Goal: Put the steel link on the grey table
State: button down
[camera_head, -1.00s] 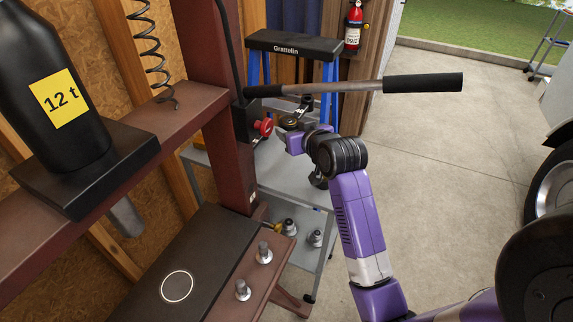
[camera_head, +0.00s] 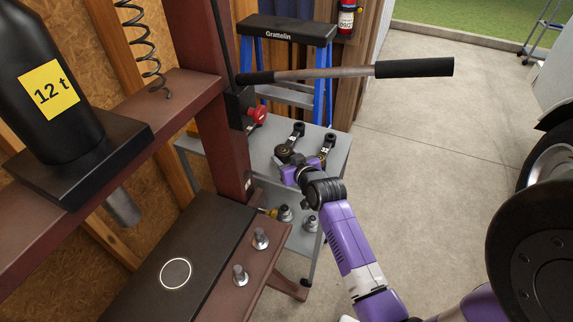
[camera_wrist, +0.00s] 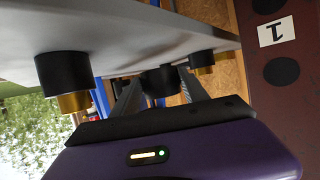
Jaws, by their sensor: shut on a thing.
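I cannot tell whether the link touches the tabletop. In the wrist view my gripper (camera_wrist: 158,95) has its fingers on either side of a dark round part, and the grey table surface (camera_wrist: 130,25) fills the top. Part of the link is hidden by the fingers.
Several metal pieces sit on the lower shelf and press bed. A black-topped blue stand (camera_head: 285,29) is behind.

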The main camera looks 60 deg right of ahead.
jog(key=shift+f, duration=1.25)
jog(key=c, duration=0.6)
grip_release()
jog(key=shift+f, duration=0.25)
